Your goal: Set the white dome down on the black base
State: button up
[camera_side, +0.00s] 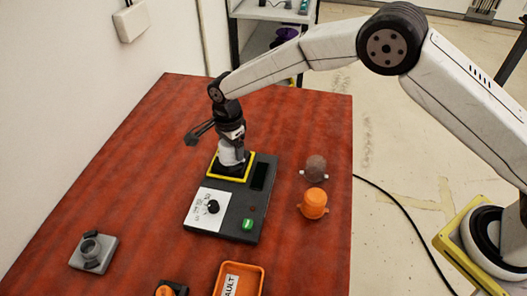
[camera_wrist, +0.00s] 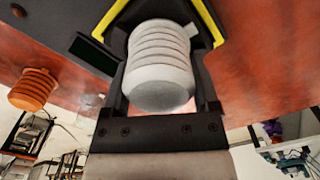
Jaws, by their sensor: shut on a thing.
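The white dome (camera_side: 231,155) is in my gripper (camera_side: 232,148) over the yellow-framed square at the far end of the dark device. In the wrist view the dome (camera_wrist: 160,65) is a ribbed white body between the two dark fingers of my gripper (camera_wrist: 162,72), which are shut on it. The black base (camera_side: 229,178) shows as a dark area inside the yellow frame, directly under the dome. The dome looks upright and very low over the base. I cannot tell whether they touch, because the dome hides the contact.
The dark device (camera_side: 225,225) carries a white dial panel and a green button (camera_side: 247,224). An orange tray (camera_side: 255,275) and a grey switch box (camera_side: 93,252) lie nearer. The red table is clear at left.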

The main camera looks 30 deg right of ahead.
dwell(0.3)
jog(key=o, duration=1.1)
jog(key=shift+r, duration=0.1)
jog(key=shift+r, duration=3.1)
